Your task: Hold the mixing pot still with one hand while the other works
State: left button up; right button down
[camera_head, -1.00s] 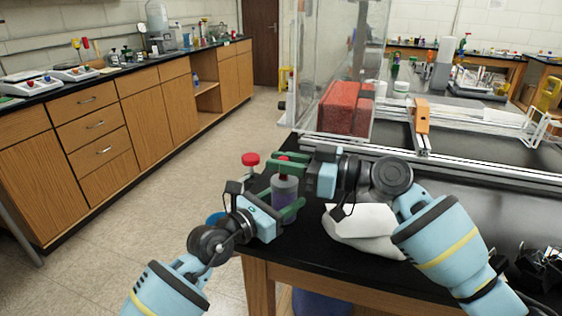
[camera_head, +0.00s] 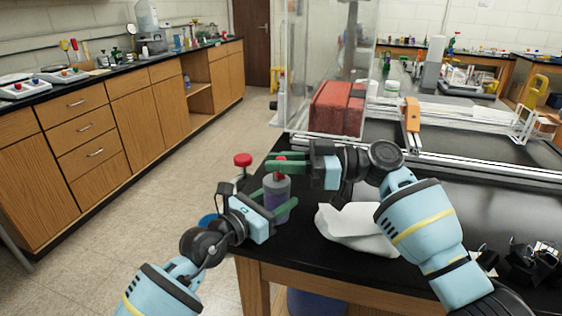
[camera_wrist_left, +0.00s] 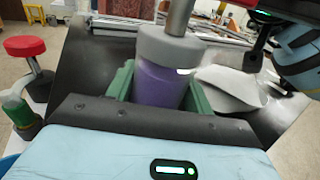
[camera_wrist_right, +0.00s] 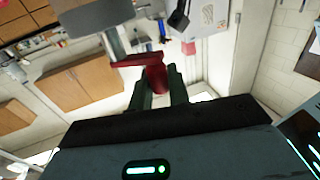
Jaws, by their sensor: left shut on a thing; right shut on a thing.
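The mixing pot (camera_head: 277,196) stands upright near the left edge of the black table, purple below a grey upper band. It also shows in the left wrist view (camera_wrist_left: 160,82), with a grey rod rising from its top. My left gripper (camera_head: 271,202) is shut around the pot's body, one green finger on each side. A red crank handle (camera_wrist_right: 156,76) shows in the right wrist view between the fingers of my right gripper (camera_wrist_right: 158,82). The right gripper is shut on it above the pot; in the head view only a little red shows there.
A red-topped post (camera_head: 243,160) stands left of the pot. A crumpled white cloth (camera_head: 350,228) lies to its right, below my right arm. Red blocks (camera_head: 337,108) and metal rails (camera_head: 455,157) are behind. The floor on the left is clear.

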jog(key=shift+f, duration=0.2)
jog(key=c, duration=1.4)
grip_release()
jog(key=shift+r, duration=0.15)
jog(key=d, duration=1.2)
jog(key=shift+s, duration=0.25)
